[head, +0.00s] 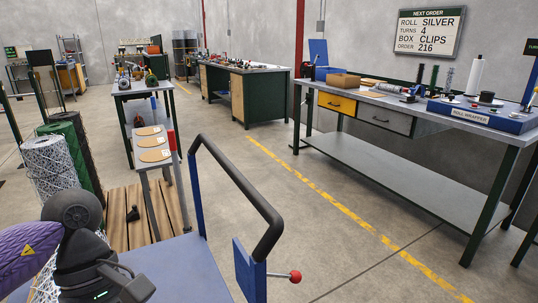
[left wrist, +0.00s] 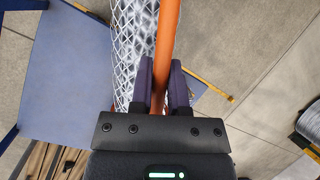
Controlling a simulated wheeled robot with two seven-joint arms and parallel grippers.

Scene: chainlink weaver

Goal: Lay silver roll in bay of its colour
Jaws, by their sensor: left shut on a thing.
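A silver wire-mesh roll (left wrist: 137,40) runs away from my left gripper (left wrist: 161,88) in the left wrist view, over a blue deck (left wrist: 62,70). An orange bar (left wrist: 166,45) lies alongside the roll and passes between the purple fingers, which are shut on it. In the head view my left wrist is at the lower left and hides its fingertips. A bit of silver mesh (head: 45,284) shows below it, beside the blue deck (head: 185,268). No colour-marked bay can be made out. My right gripper is not in view.
Standing mesh rolls, silver (head: 46,165), green (head: 80,138) and dark (head: 92,170), crowd the left, near a wooden pallet (head: 165,205). A black handle (head: 240,185) rises from the blue deck. A workbench (head: 420,102) stands right, under an order sign (head: 430,32). The middle floor is clear.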

